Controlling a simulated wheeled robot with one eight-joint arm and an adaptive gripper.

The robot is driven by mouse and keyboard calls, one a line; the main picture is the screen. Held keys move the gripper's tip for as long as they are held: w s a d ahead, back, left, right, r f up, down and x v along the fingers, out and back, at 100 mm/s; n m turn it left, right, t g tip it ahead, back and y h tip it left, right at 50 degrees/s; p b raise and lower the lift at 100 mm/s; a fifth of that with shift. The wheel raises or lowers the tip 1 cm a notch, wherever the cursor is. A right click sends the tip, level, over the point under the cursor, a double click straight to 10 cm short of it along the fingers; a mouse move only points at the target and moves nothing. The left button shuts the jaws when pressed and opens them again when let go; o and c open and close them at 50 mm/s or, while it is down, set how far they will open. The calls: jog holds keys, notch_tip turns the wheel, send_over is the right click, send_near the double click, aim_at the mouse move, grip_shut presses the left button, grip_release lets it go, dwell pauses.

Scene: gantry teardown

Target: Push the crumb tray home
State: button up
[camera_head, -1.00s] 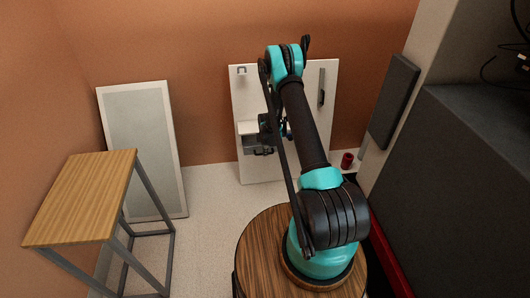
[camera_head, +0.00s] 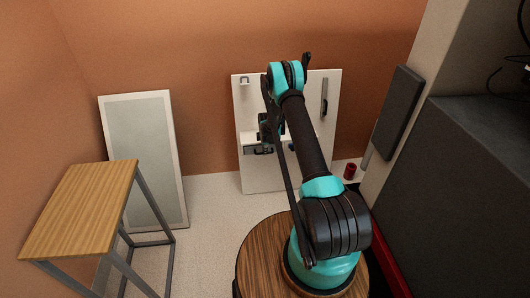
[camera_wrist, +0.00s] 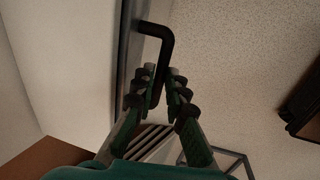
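The crumb tray (camera_head: 262,150) shows in the head view as a dark-fronted unit low on the white board (camera_head: 262,177), partly hidden by my arm. In the wrist view, a black bent handle (camera_wrist: 156,31) stands out from a grey panel (camera_wrist: 126,60), which looks like the tray front. My gripper (camera_wrist: 161,72) has its fingers close together on both sides of the handle bar and looks shut on it. In the head view my gripper is mostly hidden behind my arm. How far the tray sticks out is hard to tell.
A wood-topped stand (camera_head: 84,205) is at the left, before a framed panel (camera_head: 143,150) against the wall. A red cup-like object (camera_head: 349,171) is right of the board. A large dark block (camera_head: 470,180) fills the right side. Pale floor (camera_head: 210,220) is open between.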

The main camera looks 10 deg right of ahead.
jog(key=o, duration=0.4)
jog(key=shift+w, duration=0.2)
jog(key=r, duration=0.4)
jog(key=s+r, duration=0.1)
jog(key=r, duration=0.3)
jog(key=s+r, duration=0.1)
jog(key=r, duration=0.2)
jog(key=shift+s+r, duration=0.2)
jog(key=shift+r, duration=0.2)
